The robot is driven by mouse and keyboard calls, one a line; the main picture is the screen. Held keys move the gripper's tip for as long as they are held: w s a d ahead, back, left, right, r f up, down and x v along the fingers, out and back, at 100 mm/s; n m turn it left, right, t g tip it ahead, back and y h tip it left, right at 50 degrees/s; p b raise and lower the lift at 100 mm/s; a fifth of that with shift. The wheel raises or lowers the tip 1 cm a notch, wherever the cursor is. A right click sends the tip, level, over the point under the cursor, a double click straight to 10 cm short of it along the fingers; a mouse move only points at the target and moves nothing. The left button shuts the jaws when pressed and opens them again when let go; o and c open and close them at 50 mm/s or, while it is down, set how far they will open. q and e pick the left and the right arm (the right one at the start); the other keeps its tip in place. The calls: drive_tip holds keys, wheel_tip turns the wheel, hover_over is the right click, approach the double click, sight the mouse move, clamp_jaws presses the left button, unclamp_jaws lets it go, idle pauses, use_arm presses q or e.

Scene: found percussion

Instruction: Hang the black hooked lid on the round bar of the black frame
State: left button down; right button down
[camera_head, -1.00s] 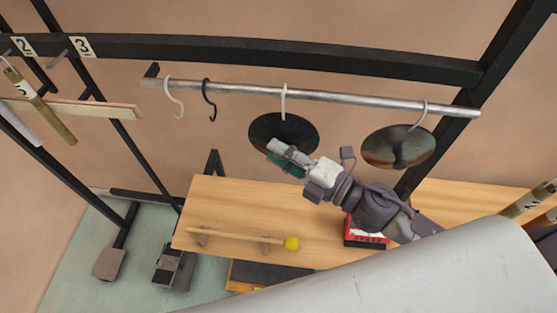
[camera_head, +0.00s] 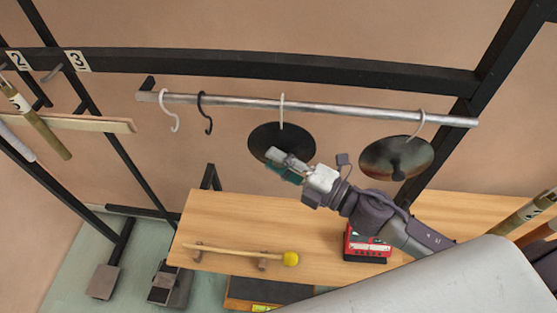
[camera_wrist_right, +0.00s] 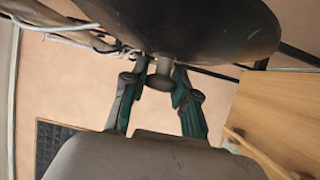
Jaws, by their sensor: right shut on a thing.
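The black lid (camera_head: 268,138) with its white hook (camera_head: 282,112) is at the middle of the round bar (camera_head: 335,109) of the black frame (camera_head: 250,64). The hook's top overlaps the bar in the head view; I cannot tell whether it bears on the bar. My right gripper (camera_head: 279,158) is in front of the lid's lower part. In the right wrist view, its fingers are shut on the knob (camera_wrist_right: 160,74) of the lid (camera_wrist_right: 205,25), whose dark face fills the top. My left gripper is out of view.
A brown-black lid (camera_head: 378,160) hangs at the bar's right end. A white hook (camera_head: 169,110) and a black hook (camera_head: 207,112) hang empty at left. Below are a wooden bench (camera_head: 320,225), a yellow-headed mallet (camera_head: 290,259) and a red box (camera_head: 367,244).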

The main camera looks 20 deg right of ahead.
drive_tip(key=c, duration=0.8)
unclamp_jaws()
drive_tip(key=shift+s+d+f, duration=0.1)
drive_tip(key=shift+s+d, duration=0.25)
drive_tip(key=shift+s, duration=0.05)
drive_tip(key=v, duration=1.1)
